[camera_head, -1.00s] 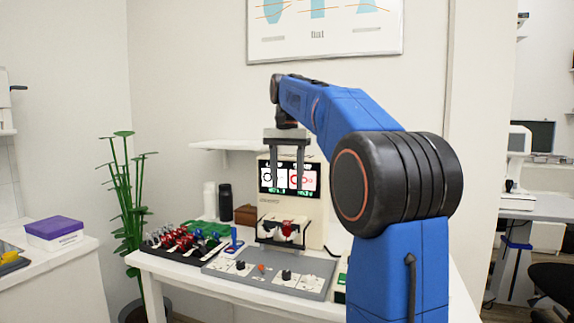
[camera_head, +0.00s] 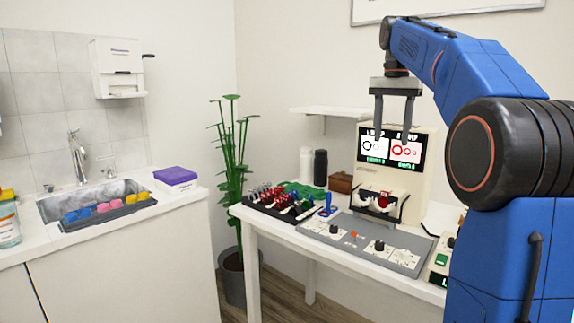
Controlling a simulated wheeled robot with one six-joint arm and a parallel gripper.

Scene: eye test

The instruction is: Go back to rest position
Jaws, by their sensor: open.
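My gripper (camera_head: 393,138) hangs from my blue arm, pointing down, at the right of the picture. Its two grey fingers are apart with nothing between them. It shows in front of the screen of the eye test machine (camera_head: 430,181), partly covering it. A red and white object (camera_head: 376,203) sits in the holder at the front of the machine, below the fingers and apart from them.
The machine stands on a white table (camera_head: 275,233) with a grey panel (camera_head: 400,258) and a dark rack (camera_head: 262,208) of red and blue items. A plant (camera_head: 232,160) stands left of the table. Further left is a counter with a sink (camera_head: 75,196) and a purple-lidded box (camera_head: 175,179).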

